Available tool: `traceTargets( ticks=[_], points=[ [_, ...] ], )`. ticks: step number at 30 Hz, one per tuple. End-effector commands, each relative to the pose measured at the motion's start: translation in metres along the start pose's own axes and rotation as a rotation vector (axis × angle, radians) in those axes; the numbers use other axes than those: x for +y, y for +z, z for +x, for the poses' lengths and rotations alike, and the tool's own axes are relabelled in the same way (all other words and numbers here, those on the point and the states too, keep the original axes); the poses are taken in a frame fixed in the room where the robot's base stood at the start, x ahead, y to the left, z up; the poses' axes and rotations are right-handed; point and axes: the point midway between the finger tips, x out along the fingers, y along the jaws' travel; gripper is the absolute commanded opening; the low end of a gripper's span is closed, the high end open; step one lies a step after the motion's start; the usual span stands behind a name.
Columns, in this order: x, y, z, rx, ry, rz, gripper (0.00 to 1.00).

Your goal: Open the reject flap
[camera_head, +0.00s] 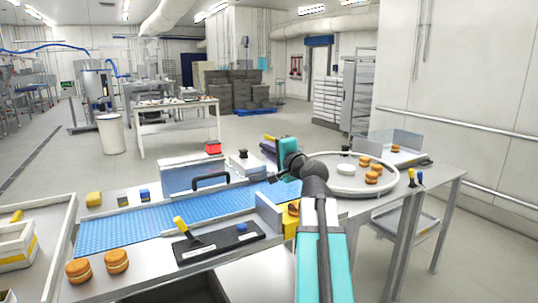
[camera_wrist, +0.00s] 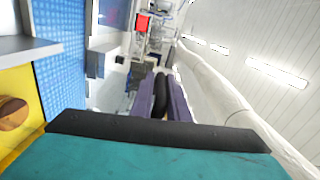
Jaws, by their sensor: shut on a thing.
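My gripper (camera_head: 268,147) is raised above the far right end of the blue conveyor belt (camera_head: 140,222). In the wrist view its purple fingers (camera_wrist: 160,92) are shut on a dark piece with a little yellow showing, which I cannot identify for sure. In the head view a yellow tip shows at the fingers. A grey upright panel (camera_head: 268,213) stands at the belt's right end, beside a yellow part (camera_head: 289,223); I cannot tell for sure whether this is the reject flap. A filled round (camera_wrist: 12,113) lies by the yellow part, partly hidden by my arm in the head view.
A black mat (camera_head: 215,243) with a yellow-handled tool lies in front. Two filled rounds (camera_head: 116,261) sit at front left. A round turntable (camera_head: 345,184) with several rounds and a white dish is at right.

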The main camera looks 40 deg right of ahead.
Motion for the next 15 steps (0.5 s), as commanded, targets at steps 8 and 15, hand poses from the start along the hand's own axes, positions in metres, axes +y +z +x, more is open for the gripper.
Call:
traceTargets(
  ticks=[8,15],
  points=[
    [-0.003,0.022,0.005,0.004,-0.006,-0.108,0.0],
    [-0.004,0.028,0.007,-0.001,-0.007,-0.124,0.0]
  ],
)
